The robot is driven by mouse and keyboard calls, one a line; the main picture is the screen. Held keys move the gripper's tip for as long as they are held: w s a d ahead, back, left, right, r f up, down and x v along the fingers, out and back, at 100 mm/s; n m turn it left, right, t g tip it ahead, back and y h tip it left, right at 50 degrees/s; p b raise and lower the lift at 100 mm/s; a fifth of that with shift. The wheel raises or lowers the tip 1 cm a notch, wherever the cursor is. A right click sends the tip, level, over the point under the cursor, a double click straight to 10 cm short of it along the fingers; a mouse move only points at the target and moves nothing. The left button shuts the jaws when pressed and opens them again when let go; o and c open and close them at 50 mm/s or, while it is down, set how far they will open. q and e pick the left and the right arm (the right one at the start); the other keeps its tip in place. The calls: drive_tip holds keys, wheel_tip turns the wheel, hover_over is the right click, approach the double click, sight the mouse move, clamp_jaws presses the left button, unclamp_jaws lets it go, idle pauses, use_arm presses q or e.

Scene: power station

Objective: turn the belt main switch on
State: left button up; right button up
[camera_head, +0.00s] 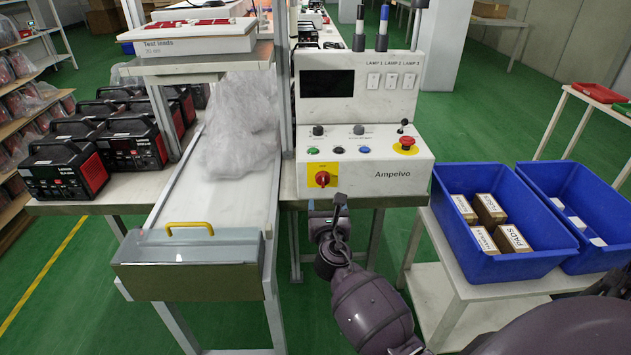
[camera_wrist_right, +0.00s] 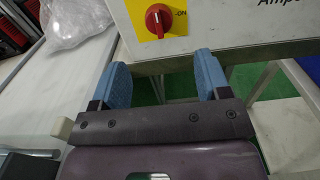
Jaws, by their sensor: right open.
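The belt main switch (camera_head: 322,178) is a red rotary knob on a yellow plate, low on the left of the white control box front. In the right wrist view the red knob (camera_wrist_right: 158,20) shows at the top, with "ON" printed to its right. My right gripper (camera_head: 340,203) is below the switch in the head view, apart from it. In the right wrist view my right gripper (camera_wrist_right: 157,75) has its two blue fingers spread wide with nothing between them. My left gripper is not in view.
The white control box (camera_head: 400,174) also carries a red emergency button (camera_head: 407,142) and small buttons. A conveyor (camera_head: 225,195) with a plastic bag (camera_head: 240,120) and yellow-handled cover (camera_head: 190,229) lies left. Blue bins (camera_head: 480,255) stand right.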

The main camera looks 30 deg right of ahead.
sight(323, 182)
drive_tip(key=b+x, duration=0.1)
drive_tip(key=x, duration=0.9)
drive_tip(key=shift+a+f+b, duration=0.15)
drive_tip(key=shift+b, duration=0.25)
drive_tip(key=shift+w+d, duration=0.25)
drive_tip(key=shift+w, duration=0.2)
drive_tip(key=shift+c, duration=0.7)
drive_tip(key=c, duration=0.8)
drive_tip(key=shift+o, duration=0.2)
